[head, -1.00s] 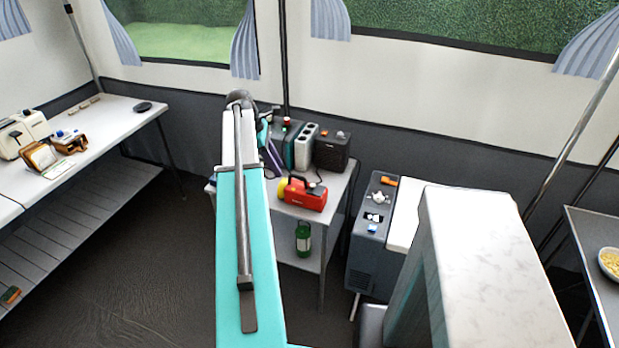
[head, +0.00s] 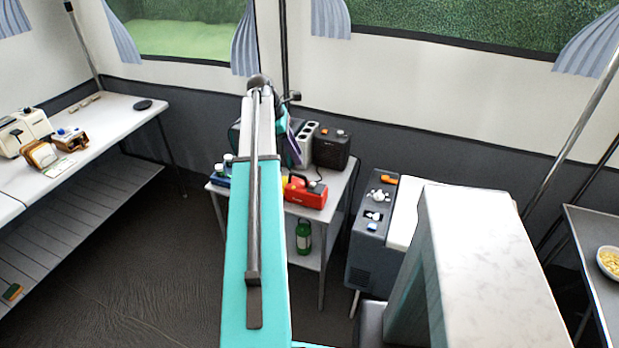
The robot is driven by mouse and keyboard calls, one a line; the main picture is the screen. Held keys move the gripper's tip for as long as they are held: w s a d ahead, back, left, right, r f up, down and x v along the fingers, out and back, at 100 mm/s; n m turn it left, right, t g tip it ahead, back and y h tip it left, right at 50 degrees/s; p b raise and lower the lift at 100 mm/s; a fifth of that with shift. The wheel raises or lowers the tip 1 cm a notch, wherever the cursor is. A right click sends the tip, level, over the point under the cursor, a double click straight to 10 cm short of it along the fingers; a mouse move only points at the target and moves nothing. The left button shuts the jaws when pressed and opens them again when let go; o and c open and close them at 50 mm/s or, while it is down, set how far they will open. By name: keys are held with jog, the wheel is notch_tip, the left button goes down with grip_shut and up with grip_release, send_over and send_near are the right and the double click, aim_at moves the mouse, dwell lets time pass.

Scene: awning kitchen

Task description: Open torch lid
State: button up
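A red torch (head: 306,191) with a dark handle lies on the small grey side table, right of my arm. A sliver of its yellow end shows at its left, mostly hidden behind my arm. My teal and white arm reaches forward over the left part of this table. My gripper (head: 292,146) is at the arm's far end, where teal and purple parts show above and behind the torch, apart from it in the picture. Its fingers cannot be made out, so I cannot tell whether it is open or shut. The torch's lid is too small to judge.
The side table (head: 338,190) also bears a black box (head: 332,149), a grey socket block (head: 304,142) and small bottles (head: 222,168). A green lantern (head: 303,235) stands on its lower shelf. A grey cool box (head: 371,220) is at right, a long white table (head: 100,128) at left.

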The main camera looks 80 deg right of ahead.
aim_at(313, 183)
jog(key=shift+p+x, duration=1.15)
jog(key=shift+x, duration=5)
jog(key=shift+c, duration=0.4)
grip_shut()
